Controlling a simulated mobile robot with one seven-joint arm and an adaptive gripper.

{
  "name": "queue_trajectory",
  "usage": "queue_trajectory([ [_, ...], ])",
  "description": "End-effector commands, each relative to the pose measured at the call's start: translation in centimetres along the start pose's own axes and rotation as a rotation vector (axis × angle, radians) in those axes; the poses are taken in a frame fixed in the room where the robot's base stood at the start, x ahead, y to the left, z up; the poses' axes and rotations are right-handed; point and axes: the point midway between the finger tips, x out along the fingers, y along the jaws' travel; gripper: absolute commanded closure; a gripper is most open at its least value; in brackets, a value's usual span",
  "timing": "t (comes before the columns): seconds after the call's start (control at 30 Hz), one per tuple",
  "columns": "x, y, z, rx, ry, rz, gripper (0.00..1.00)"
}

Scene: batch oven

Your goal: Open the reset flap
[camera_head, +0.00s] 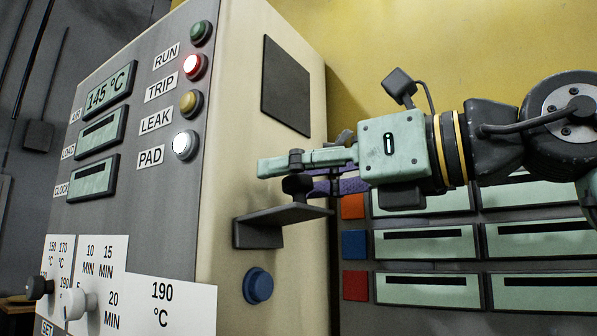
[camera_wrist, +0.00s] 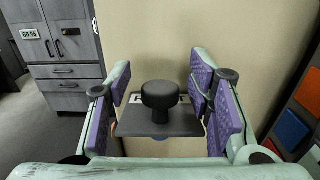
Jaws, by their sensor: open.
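The reset flap is a dark plate (camera_head: 285,214) that stands out roughly level from the cream side wall of the oven cabinet. It carries a dark round knob (camera_head: 297,184). In the wrist view the plate (camera_wrist: 158,129) and the knob (camera_wrist: 160,96) are in the middle, with a label behind mostly hidden. My gripper (camera_head: 268,167) is open just above the plate. In the wrist view my gripper (camera_wrist: 160,82) has its purple-padded fingers on both sides of the knob, with visible gaps. A blue button (camera_head: 259,285) is on the wall below the plate.
The control panel (camera_head: 145,190) faces left, with the TRIP lamp (camera_head: 195,66) lit red and the PAD lamp (camera_head: 186,144) white. A dark square plate (camera_head: 286,85) is on the side wall above my gripper.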

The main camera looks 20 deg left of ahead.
Motion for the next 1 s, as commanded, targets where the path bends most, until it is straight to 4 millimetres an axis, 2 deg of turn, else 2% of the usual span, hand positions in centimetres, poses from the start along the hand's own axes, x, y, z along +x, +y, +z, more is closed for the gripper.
queue_trajectory([
  [0.2,-0.1,0.0,0.0,0.0,-0.001,-0.001,0.53],
  [0.33,-1.2,-0.1,0.1,0.001,-0.002,-0.001,0.53],
  [0.7,-8.8,-0.1,0.1,0.002,-0.003,-0.002,0.53],
  [0.83,-10.7,-0.1,0.0,0.001,-0.001,-0.002,0.53],
  [1.0,-11.9,0.0,0.0,0.0,0.0,0.001,0.53],
])
